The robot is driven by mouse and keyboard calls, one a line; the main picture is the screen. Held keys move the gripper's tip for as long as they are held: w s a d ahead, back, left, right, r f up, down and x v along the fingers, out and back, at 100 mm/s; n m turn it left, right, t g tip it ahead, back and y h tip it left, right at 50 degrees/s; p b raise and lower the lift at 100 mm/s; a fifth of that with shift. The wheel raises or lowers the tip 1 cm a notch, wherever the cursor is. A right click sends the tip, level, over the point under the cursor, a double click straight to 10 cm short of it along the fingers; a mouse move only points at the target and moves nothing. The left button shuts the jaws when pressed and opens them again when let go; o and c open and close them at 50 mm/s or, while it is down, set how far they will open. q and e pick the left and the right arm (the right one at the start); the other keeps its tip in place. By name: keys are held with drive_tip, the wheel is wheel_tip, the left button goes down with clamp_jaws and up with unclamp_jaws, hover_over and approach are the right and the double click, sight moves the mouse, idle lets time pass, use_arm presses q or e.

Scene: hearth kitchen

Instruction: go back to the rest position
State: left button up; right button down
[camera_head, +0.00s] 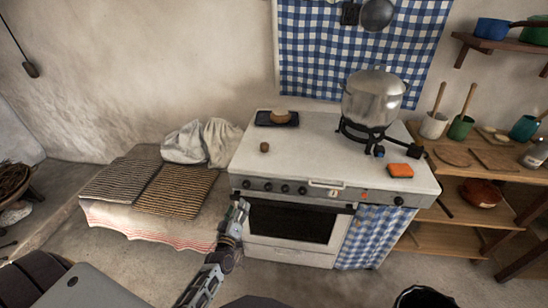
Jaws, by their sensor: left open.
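My left gripper (240,206) is in front of the white stove's left front corner, near the oven door handle. Its jaws are open and I see nothing held between them. Its forearm comes up from the bottom edge of the view. I cannot tell from this view whether the fingers touch the stove. My right gripper is not in view.
The white stove (310,145) carries a metal pot (373,98) on a burner, an orange cloth or sponge (400,171), a black tray (264,118) with a bun-like thing (281,116), and a small brown object (264,147). Wooden shelves (425,238) stand right; a low bench (135,219) left.

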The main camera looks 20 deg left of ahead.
use_arm(q)
drive_tip(key=s+d+f+m+g+h, duration=0.1)
drive_tip(key=s+d+f+m+g, duration=0.3)
drive_tip(key=f, duration=0.6)
drive_tip(key=s+f+m+g+h, duration=0.1)
drive_tip(key=s+f+m+g, duration=0.1)
drive_tip(key=s+f, duration=0.6)
drive_tip(key=s+d+f+m+g+h, duration=0.2)
drive_tip(key=s+f+m+g, duration=0.1)
drive_tip(key=f, duration=0.9)
drive_tip(key=s+d+f+m+g, duration=0.1)
drive_tip(key=s+f, duration=0.4)
drive_tip(key=s, duration=0.5)
drive_tip(key=s+d+f+m+g, duration=0.1)
drive_tip(key=s+f+g, duration=0.3)
drive_tip(key=s, duration=0.6)
drive_tip(key=s+d+f+m+g, duration=0.1)
drive_tip(key=s+f+m+g, duration=0.1)
drive_tip(key=s+f, duration=0.5)
drive_tip(key=s+m, duration=0.1)
drive_tip(key=s, duration=0.3)
drive_tip(key=shift+d+f, duration=0.2)
drive_tip(key=shift+d, duration=0.05)
